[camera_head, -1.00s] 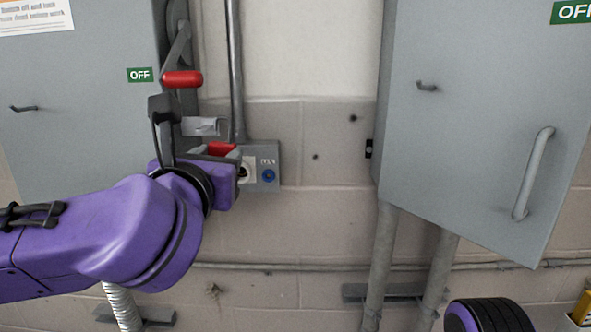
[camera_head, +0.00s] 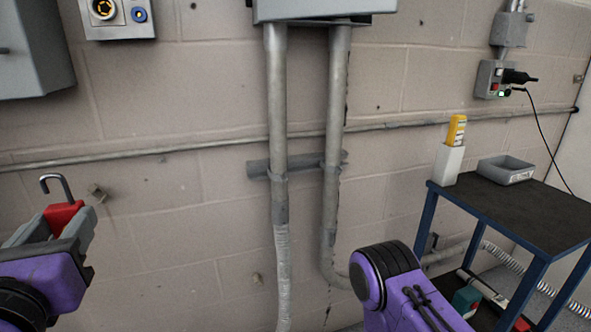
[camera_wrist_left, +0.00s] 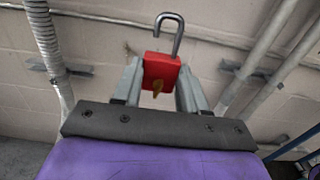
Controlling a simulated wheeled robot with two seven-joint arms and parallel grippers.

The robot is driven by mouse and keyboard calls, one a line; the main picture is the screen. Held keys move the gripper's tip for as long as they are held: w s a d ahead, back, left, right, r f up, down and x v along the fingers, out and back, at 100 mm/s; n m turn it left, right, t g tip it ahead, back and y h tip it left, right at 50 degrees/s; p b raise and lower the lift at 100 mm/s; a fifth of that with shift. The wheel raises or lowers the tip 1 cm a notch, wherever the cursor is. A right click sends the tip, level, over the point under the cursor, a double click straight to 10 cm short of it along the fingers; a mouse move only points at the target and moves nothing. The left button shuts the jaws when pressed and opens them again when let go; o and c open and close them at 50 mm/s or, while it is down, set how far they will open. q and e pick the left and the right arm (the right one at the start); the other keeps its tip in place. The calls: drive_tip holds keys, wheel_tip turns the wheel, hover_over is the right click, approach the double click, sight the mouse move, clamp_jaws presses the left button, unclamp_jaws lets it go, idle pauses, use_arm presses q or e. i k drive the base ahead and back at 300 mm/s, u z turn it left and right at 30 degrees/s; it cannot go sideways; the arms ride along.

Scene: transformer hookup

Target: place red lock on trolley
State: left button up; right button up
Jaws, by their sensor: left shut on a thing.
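The red lock (camera_head: 63,215) is a padlock with a grey metal shackle standing open above its body. My left gripper (camera_head: 60,232), at the lower left of the head view, is shut on it. In the left wrist view the red lock (camera_wrist_left: 161,72) sits between the two fingers, shackle up, with a brass key at its front. The trolley (camera_head: 530,212) has blue legs and a dark top and stands at the right of the head view, well apart from the lock. My right arm shows at the bottom centre, but its gripper is out of view.
On the trolley top are a white holder with a yellow device (camera_head: 452,150) and a grey tray (camera_head: 506,170); bare dark surface lies in front. Several items lie on its lower shelf. Grey wall pipes (camera_head: 280,150) stand between my left gripper and the trolley.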

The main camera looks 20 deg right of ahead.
sight(526, 224)
drive_tip(key=z, duration=0.55)
drive_tip(key=k, duration=0.1)
drive_tip(key=u, duration=1.2)
drive_tip(key=i, duration=0.7)
drive_tip(key=z, duration=3.7)
drive_tip(key=i, duration=0.5)
drive_tip(key=u, duration=0.1)
